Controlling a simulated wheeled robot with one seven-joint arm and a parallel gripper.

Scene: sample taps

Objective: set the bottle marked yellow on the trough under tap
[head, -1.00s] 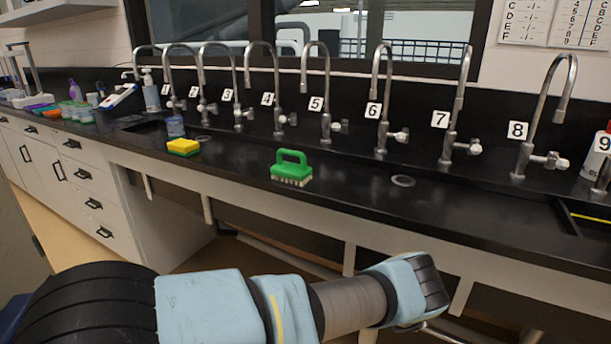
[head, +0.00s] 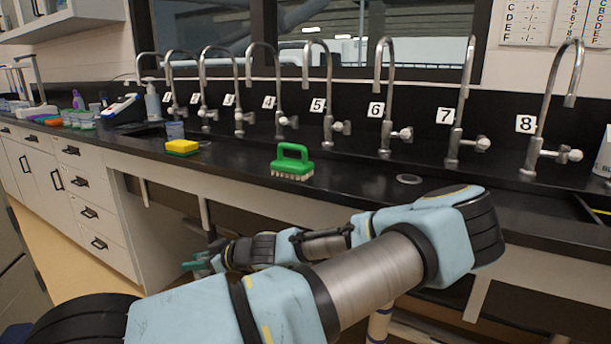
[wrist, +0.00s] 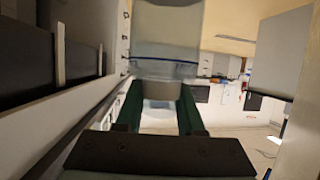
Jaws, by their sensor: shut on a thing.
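In the wrist view my gripper (wrist: 160,98) has its green fingers shut on a translucent, pale bottle (wrist: 168,45). The grey neck or cap is between the fingers and the body reaches past the top of the frame. I cannot make out a yellow mark on it. In the head view my gripper (head: 203,262) is low in front of the counter, left of the middle, below its top; the bottle is not clear there. The row of curved taps, such as tap 5 (head: 328,128), tap 6 (head: 385,138) and tap 7 (head: 452,150), stands along the black trough (head: 420,167) at the back.
On the black counter (head: 235,170) are a green brush (head: 292,160), a yellow sponge (head: 182,147), a bluish container (head: 175,130) and a round drain (head: 409,179). White drawers (head: 88,200) are at left. The counter's front edge lies between my gripper and the trough.

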